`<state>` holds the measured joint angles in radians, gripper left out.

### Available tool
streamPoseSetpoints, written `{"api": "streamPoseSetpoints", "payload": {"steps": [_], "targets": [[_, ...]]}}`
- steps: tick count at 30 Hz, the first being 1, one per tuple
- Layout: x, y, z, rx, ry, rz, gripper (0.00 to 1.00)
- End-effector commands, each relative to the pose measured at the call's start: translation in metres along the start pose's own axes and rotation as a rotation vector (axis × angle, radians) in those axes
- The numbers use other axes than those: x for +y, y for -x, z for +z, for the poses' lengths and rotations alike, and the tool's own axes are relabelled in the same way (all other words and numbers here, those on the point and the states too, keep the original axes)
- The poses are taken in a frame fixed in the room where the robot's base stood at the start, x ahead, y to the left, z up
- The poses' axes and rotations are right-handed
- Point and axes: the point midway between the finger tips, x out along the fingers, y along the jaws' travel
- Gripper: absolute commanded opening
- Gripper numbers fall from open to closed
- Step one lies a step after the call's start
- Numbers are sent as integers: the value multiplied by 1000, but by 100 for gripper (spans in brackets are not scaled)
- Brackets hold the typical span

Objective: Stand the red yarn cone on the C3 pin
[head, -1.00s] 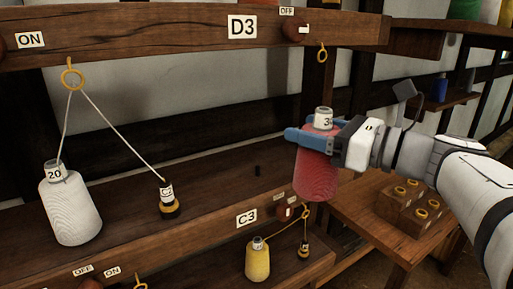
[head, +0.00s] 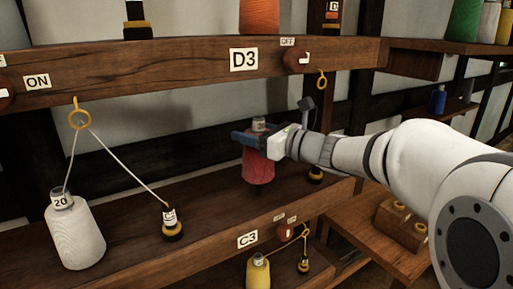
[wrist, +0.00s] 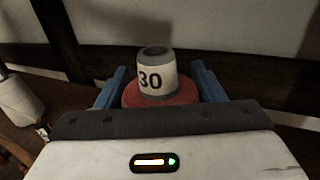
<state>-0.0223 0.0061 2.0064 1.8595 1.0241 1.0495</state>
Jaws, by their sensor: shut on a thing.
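The red yarn cone (head: 257,169), with a white collar marked 30, hangs upright in my gripper (head: 257,138). My gripper's blue fingers are shut around its top, and the cone and collar (wrist: 156,80) also show between them in the wrist view. The dark C3 pin (head: 257,190) stands on the shelf behind the C3 label (head: 247,239). The cone is over this pin, and its lower end hides the pin's top. The pin's lower part shows below the cone. I cannot tell whether the pin has entered the cone.
A white cone (head: 77,235) marked 20 stands left, its thread running through a yellow ring (head: 79,119) to a dark bobbin (head: 172,224). Another bobbin (head: 316,174) stands right of the red cone. The D3 beam (head: 180,66) crosses above. A yellow cone (head: 258,273) stands below.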

Motion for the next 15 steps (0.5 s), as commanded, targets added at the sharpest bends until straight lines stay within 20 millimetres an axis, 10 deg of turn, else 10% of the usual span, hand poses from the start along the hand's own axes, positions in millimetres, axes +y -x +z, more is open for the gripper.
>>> {"api": "streamPoseSetpoints", "payload": {"steps": [15], "targets": [[0, -4, -48, -3, 1, 2, 15]]}}
